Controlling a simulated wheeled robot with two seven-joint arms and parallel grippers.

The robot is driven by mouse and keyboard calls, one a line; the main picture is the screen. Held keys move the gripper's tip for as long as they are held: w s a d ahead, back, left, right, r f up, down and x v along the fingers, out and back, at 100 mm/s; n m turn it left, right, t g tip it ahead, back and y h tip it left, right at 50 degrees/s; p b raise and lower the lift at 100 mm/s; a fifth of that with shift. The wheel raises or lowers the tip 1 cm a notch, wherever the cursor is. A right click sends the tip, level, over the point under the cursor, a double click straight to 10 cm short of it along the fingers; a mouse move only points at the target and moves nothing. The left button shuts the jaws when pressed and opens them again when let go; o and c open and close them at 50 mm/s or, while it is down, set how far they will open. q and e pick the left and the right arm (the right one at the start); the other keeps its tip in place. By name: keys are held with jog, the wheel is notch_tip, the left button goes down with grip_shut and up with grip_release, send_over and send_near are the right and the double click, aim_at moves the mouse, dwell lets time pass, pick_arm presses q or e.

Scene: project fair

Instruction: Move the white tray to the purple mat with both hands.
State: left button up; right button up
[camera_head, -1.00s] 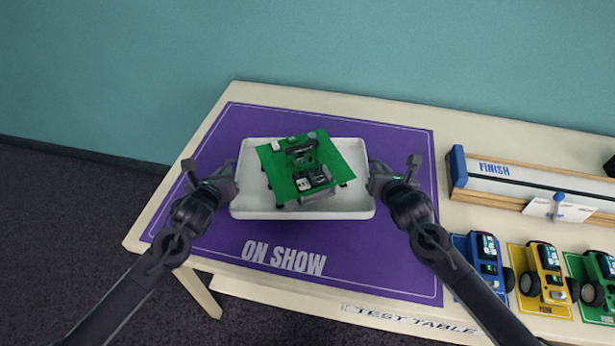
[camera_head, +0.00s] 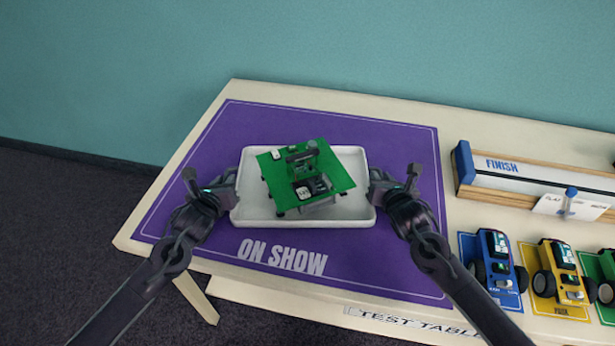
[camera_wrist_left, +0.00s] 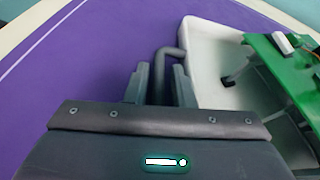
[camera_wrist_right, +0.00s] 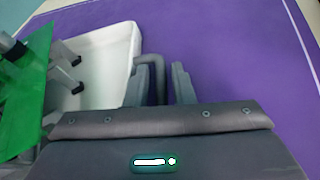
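The white tray (camera_head: 251,213) is over the middle of the purple mat (camera_head: 400,160) marked ON SHOW and appears to rest on it. A green model (camera_head: 330,180) stands in the tray. My left gripper (camera_wrist_left: 163,85) is at the grey handle on the tray's left end, one finger on each side of it with small gaps. My right gripper (camera_wrist_right: 163,85) is likewise around the handle on the right end, fingers apart. In the head view, the left gripper (camera_head: 226,190) and right gripper (camera_head: 382,188) hide most of the handles.
To the right stand a track piece marked FINISH (camera_head: 502,165), a blue car (camera_head: 494,262), a yellow car (camera_head: 560,272) and a green car. The table's left and near edges lie close to the mat. A wall (camera_head: 400,50) is behind.

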pick_arm(q)
jog(key=shift+o, duration=0.7)
jog(key=shift+r, duration=0.1)
pick_arm(e)
jog(key=shift+o, duration=0.7)
pick_arm(q)
jog(key=v, duration=0.7)
jog(key=shift+s, duration=0.4)
jog(key=shift+a+r, duration=0.1)
pick_arm(e)
jog(key=shift+s+r, duration=0.2)
jog(key=shift+s, duration=0.35)
jog(key=v, duration=1.1)
pick_arm(q)
jog(key=shift+s, duration=0.1)
pick_arm(e)
jog(key=shift+w, duration=0.1)
